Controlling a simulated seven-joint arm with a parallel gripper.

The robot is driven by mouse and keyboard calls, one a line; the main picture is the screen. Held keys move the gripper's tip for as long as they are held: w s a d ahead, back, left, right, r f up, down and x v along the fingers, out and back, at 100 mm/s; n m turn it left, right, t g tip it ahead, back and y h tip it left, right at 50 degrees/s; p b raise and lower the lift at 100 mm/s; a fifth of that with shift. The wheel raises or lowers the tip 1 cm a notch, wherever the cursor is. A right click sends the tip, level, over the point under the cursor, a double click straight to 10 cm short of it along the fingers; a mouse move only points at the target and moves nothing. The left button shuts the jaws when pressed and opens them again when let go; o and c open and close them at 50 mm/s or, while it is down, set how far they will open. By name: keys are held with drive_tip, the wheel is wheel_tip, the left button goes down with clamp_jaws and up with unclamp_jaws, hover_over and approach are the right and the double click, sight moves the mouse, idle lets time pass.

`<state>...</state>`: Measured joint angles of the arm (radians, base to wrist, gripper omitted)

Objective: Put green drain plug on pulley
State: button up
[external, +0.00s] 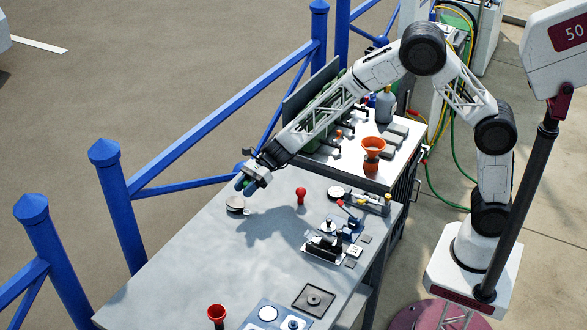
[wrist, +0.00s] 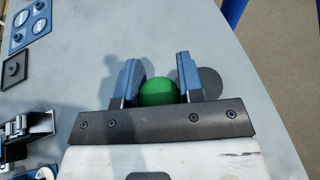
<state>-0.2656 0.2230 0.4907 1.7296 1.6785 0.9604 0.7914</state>
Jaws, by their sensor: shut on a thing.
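My gripper (external: 246,181) is shut on the green drain plug (wrist: 158,92). The plug shows as a round green shape between the two blue-grey fingers in the wrist view, and its lower part is hidden by the gripper body. In the external view the gripper is held above the far left part of the grey table. A low round grey disc (external: 235,204), which may be the pulley, sits on the table just below the gripper. A dark grey disc (wrist: 210,83) shows beside and partly behind the right finger in the wrist view.
A red-knobbed piece (external: 300,195) and metal fittings (external: 340,228) stand to the right on the table. Blue railings (external: 118,205) run along the left. The left middle of the table is clear.

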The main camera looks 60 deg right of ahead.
hover_over(232, 206)
drive_tip(key=shift+w+f, duration=0.2)
idle(0.4)
drive_tip(key=shift+f, duration=1.75)
drive_tip(key=shift+f, duration=0.1)
drive_tip(key=o, duration=0.9)
drive_tip(key=shift+d, duration=0.1)
drive_tip(key=v, duration=1.2)
